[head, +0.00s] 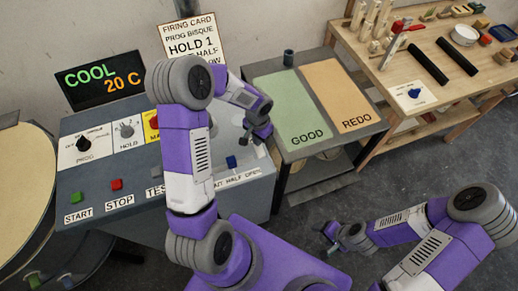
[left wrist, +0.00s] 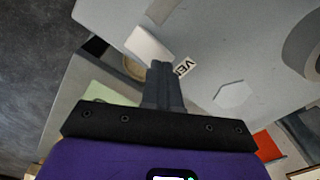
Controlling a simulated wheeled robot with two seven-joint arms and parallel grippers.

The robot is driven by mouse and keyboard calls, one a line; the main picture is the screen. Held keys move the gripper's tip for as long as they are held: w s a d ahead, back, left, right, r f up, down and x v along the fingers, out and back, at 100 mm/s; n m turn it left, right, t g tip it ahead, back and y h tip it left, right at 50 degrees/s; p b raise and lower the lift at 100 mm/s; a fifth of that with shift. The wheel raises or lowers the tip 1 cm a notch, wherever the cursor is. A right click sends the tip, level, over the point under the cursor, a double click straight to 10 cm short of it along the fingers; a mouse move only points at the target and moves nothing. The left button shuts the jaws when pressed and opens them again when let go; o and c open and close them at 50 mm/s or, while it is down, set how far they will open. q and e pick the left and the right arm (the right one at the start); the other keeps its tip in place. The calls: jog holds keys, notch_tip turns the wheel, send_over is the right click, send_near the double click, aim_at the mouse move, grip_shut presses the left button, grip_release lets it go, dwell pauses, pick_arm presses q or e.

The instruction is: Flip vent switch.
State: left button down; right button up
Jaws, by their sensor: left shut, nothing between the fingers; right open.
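I cannot make out the switch's position there. My right gripper (head: 334,241) is open over the floor, away from the panel.
The panel also has a green START button (head: 77,198), a red STOP button (head: 116,184) and a PROG dial (head: 83,144). A display (head: 104,80) reads COOL 20 C. A side table holds GOOD (head: 295,110) and REDO (head: 340,95) mats. A wooden workbench (head: 430,75) stands at right.

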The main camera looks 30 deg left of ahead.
pick_arm(q)
jog(key=shift+f+b, duration=0.9)
jog(key=shift+f, duration=0.15)
jog(key=shift+r, duration=0.1)
jog(key=shift+r+p, duration=2.65)
jog(key=shift+r, duration=0.9)
jog(key=shift+f, duration=0.1)
